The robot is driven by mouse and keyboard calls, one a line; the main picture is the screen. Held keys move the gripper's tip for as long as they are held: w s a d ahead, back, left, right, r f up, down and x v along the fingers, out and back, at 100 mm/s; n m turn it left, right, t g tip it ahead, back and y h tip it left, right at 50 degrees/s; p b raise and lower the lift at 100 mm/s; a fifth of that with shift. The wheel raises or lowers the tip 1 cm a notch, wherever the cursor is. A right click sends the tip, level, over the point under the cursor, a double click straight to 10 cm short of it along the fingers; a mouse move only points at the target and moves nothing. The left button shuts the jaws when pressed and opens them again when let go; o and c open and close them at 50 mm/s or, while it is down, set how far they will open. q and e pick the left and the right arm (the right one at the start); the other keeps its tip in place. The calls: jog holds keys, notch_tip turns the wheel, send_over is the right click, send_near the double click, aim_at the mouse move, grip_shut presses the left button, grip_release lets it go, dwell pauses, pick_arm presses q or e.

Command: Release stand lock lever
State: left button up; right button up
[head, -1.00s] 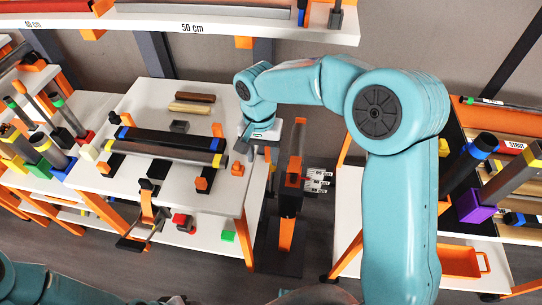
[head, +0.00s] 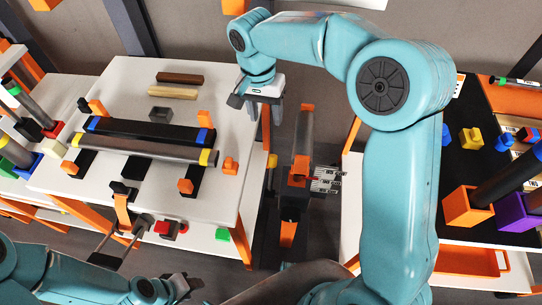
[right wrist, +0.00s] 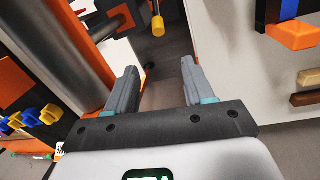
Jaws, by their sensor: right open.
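The stand (head: 290,200) is a dark and orange upright holding a grey tube, in the gap between the two tables. Its lock lever (head: 271,162) shows as a short piece with a yellow knob on the stand's left side. In the right wrist view the lever's yellow knob (right wrist: 158,27) is beyond the fingers, near the top middle. My right gripper (head: 256,112) is open and empty, above and slightly left of the lever, not touching it; its spread fingers show in the right wrist view (right wrist: 158,82). My left gripper (head: 175,288) is low at the left; its jaws are unclear.
The left white table (head: 120,85) holds tubes on orange-tipped supports and small blocks. White tags (head: 326,180) hang at the stand's right. The right table (head: 480,175) carries coloured blocks, tubes and an orange tray. The gap around the stand is narrow.

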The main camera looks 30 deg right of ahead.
aim_at(272, 155)
jog(key=f, duration=0.5)
jog(key=s+f+b, duration=0.1)
jog(key=f, duration=0.4)
jog(key=s+f, duration=0.1)
jog(key=f, duration=0.5)
jog(key=shift+s+d, duration=0.1)
jog(key=shift+d, duration=0.2)
jog(key=shift+f, duration=0.15)
grip_shut()
